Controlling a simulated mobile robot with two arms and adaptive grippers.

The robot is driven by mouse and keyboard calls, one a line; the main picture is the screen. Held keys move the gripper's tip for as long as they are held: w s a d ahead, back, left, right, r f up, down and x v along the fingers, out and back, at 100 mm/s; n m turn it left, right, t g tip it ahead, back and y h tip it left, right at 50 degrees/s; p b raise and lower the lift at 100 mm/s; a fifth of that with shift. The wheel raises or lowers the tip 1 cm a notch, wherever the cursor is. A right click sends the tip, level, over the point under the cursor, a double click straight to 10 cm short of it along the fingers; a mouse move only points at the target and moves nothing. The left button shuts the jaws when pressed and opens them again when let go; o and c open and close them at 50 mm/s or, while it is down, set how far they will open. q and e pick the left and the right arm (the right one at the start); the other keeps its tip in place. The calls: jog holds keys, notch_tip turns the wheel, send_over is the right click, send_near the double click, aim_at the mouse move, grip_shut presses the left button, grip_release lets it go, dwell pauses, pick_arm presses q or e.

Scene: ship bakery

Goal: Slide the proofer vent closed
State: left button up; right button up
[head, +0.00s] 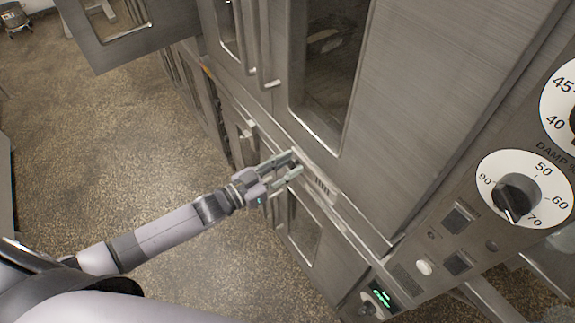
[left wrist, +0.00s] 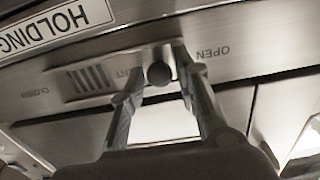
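The proofer vent is a slotted plate on the steel front. Its slots (left wrist: 88,80) show in the left wrist view, upside down, and also in the head view (head: 321,188). A round dark knob (left wrist: 158,74) sits on the vent strip between the OPEN and CLOSED labels, on the OPEN side of the slots. My left gripper (head: 294,163) reaches the strip. In the left wrist view its two fingers (left wrist: 157,70) are apart, one on each side of the knob, with gaps visible. Whether a finger touches the knob is unclear. My right gripper is not in view.
A tall oven door with a window (head: 327,70) rises above the strip. A panel with a damper dial (head: 516,194) and buttons stands at the right. An open door (head: 128,30) sticks out at the upper left. The speckled floor (head: 110,120) is clear at the left.

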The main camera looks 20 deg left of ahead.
aim_at(319, 181)
pick_arm(q)
grip_shut()
jog(key=shift+d, duration=0.1)
dwell(0.4)
jog(key=s+d+p, duration=0.1)
jog(key=s+d, duration=0.1)
jog(key=d, duration=0.1)
jog(key=s+d+p, duration=0.1)
jog(key=s+d, duration=0.2)
jog(key=shift+w+f, duration=0.1)
jog(key=shift+o, duration=1.7)
grip_release()
jog(key=shift+d, duration=0.1)
